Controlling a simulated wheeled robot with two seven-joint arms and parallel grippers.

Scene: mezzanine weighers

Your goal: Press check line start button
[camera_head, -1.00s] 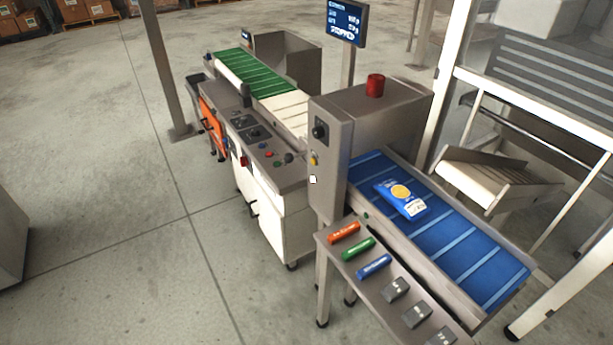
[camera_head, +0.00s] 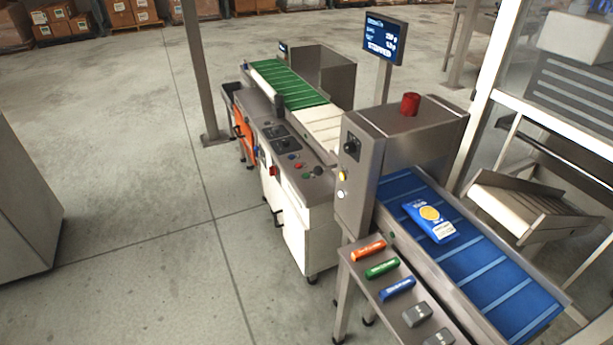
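The check line runs diagonally through the middle, with a green belt (camera_head: 285,82) at the back and a blue belt (camera_head: 495,262) in front. Its grey control panel (camera_head: 284,146) carries several small buttons, among them a red button (camera_head: 297,166) and a green button (camera_head: 306,176). Their labels are too small to read, so I cannot tell which is the start button. A red knob (camera_head: 273,171) sits on the panel's side. The display (camera_head: 384,39) appears to read stopped. A blue bag (camera_head: 430,220) lies on the blue belt. Neither gripper is in view.
A grey housing (camera_head: 400,135) with a red lamp (camera_head: 410,103) straddles the line. A side shelf (camera_head: 385,308) holds orange, green and blue bars and grey blocks. A post (camera_head: 202,75) stands behind left. Floor (camera_head: 130,200) left of the line is clear.

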